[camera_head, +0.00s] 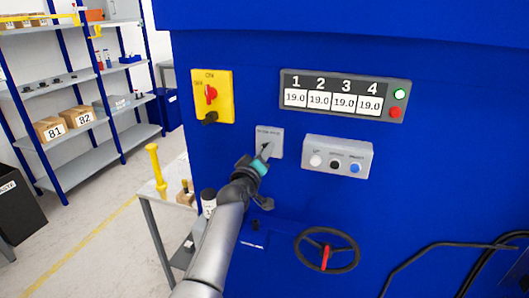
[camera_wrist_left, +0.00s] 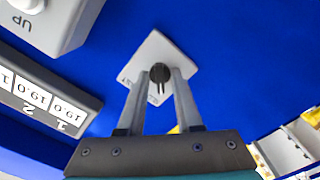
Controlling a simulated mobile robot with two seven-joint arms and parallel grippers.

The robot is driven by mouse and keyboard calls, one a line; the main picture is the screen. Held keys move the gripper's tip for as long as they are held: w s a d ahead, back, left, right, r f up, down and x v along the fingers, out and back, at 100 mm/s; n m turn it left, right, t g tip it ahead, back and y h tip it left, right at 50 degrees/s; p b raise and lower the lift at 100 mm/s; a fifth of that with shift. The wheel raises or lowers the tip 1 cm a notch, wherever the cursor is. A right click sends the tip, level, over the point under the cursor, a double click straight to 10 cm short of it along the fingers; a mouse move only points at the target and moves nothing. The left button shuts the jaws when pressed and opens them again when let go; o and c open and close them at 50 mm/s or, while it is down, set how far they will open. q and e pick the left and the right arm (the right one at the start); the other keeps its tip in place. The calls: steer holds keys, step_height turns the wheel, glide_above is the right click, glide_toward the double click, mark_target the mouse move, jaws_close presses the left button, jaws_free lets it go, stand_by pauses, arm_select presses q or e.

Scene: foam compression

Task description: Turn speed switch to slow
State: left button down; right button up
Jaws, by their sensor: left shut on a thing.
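The speed switch is a small dark knob (camera_wrist_left: 159,73) on a light grey square plate (camera_head: 276,136) on the blue machine front. My left gripper (camera_head: 266,152) reaches up to this plate from below. In the left wrist view its two fingers (camera_wrist_left: 160,88) are on either side of the dark knob and shut on it. The plate (camera_wrist_left: 148,50) shows behind the fingertips, with its lettering partly hidden and too small to read. In the head view the knob is hidden by the gripper. My right gripper is not in view.
A yellow panel with a red rotary switch (camera_head: 211,95) is up and left of the plate. A grey button box (camera_head: 337,157) is close on the right, with a display (camera_head: 342,96) above. A handwheel (camera_head: 327,251) is below right.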

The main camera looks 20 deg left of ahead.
arm_select(q)
steer(key=c, duration=0.9)
jaws_free()
steer(key=s, duration=1.5)
steer(key=shift+s+a+p, duration=0.1)
steer(key=shift+a+p, duration=0.15)
steer(key=shift+p, duration=0.05)
